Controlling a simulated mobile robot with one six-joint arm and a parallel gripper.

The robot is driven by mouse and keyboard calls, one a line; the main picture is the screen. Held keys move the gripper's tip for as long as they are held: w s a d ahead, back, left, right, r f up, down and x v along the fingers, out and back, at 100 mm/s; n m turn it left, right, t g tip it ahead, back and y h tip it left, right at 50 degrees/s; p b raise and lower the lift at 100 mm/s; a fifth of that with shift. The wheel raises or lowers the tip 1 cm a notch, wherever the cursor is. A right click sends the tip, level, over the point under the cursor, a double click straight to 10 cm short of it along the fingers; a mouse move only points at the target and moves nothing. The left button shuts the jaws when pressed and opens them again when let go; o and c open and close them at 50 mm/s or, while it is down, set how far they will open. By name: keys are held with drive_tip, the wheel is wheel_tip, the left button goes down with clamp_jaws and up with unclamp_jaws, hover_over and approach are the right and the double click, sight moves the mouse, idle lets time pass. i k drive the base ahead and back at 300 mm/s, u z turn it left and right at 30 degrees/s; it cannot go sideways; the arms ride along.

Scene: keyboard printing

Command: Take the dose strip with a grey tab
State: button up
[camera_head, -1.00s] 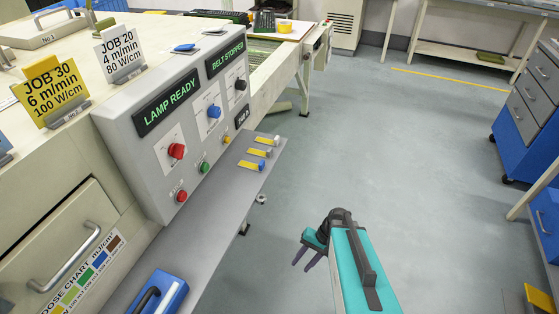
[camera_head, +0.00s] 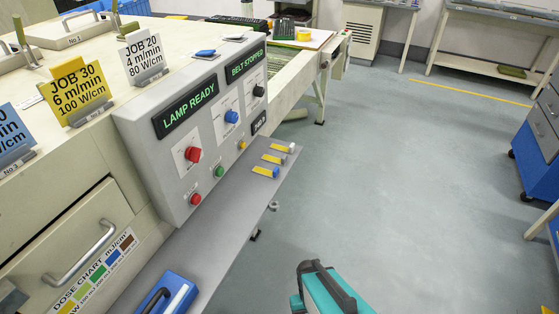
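Three yellow dose strips lie side by side on the grey ledge (camera_head: 240,190) below the control panel. The far strip (camera_head: 278,146) has a pale, whitish tab at its right end. The middle strip (camera_head: 271,158) has a tab that looks grey. The near strip (camera_head: 264,171) has a blue tab. The tabs are small, so the white and grey shades are hard to tell apart.
The control panel (camera_head: 222,150) with knobs and buttons rises behind the ledge. A blue drawer cabinet (camera_head: 540,140) stands at the right. The grey floor (camera_head: 400,170) between is open.

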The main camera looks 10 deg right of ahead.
sight(282, 162)
drive_tip(key=z, duration=1)
drive_tip(key=k, duration=0.15)
drive_tip(key=u, duration=3.35)
drive_tip(key=k, duration=1.15)
